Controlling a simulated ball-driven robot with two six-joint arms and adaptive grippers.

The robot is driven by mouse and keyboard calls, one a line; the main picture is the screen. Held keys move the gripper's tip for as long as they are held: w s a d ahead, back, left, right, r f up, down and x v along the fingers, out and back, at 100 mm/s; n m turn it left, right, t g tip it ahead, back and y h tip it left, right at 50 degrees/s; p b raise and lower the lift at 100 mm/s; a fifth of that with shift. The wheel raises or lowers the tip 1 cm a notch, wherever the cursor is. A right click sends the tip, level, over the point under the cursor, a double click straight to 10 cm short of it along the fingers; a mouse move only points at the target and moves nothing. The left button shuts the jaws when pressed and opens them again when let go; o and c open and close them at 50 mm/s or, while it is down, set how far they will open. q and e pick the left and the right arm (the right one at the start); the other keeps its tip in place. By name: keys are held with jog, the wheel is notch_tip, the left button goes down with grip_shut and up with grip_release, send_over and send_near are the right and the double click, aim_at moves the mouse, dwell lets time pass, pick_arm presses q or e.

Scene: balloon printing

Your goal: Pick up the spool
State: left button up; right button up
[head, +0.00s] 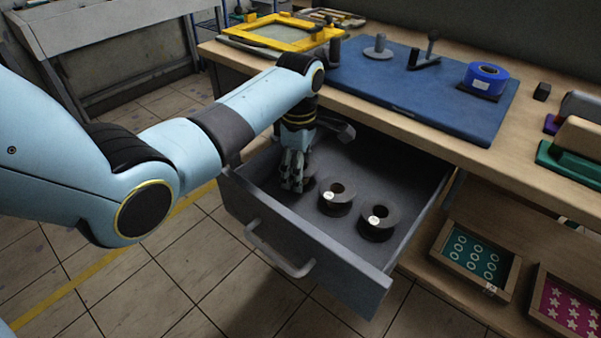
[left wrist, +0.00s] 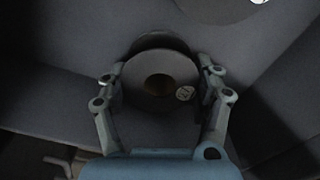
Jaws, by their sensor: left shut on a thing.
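My left gripper (head: 293,183) reaches down into the open grey drawer (head: 288,228). It is shut on a dark spool (left wrist: 158,105), which sits between the two fingers in the left wrist view. In the head view this spool is mostly hidden behind the gripper. Two more dark spools stand in the drawer to the right of the gripper: a middle spool (head: 337,208) and a right spool (head: 377,232). Each has a small white round label on top. My right gripper is not in view.
The wooden workbench (head: 405,124) above the drawer carries a blue mat (head: 400,92), a blue tape roll (head: 485,78) and a yellow frame (head: 283,33). A tray with teal sheet (head: 474,258) and a pink star tray (head: 570,305) sit on the shelf at right.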

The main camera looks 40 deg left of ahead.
pick_arm(q)
jog(key=shift+r, duration=0.15)
jog(key=shift+r, duration=0.3)
jog(key=r, duration=0.2)
jog(key=d+r+p, duration=0.1)
jog(key=r, duration=0.1)
jog(key=shift+s+d, duration=0.1)
jog(key=shift+s, duration=0.1)
jog(key=shift+s+d+r+p, duration=0.3)
jog(key=shift+s+d+r, duration=0.6)
jog(key=shift+d, duration=0.65)
jog(key=shift+s+d+r+p, duration=0.3)
jog(key=shift+s+d+r, duration=0.4)
jog(key=shift+d+r, duration=0.65)
jog(key=shift+s+d+r+p, duration=0.3)
jog(key=shift+s+d+r, duration=0.5)
jog(key=shift+d, duration=0.95)
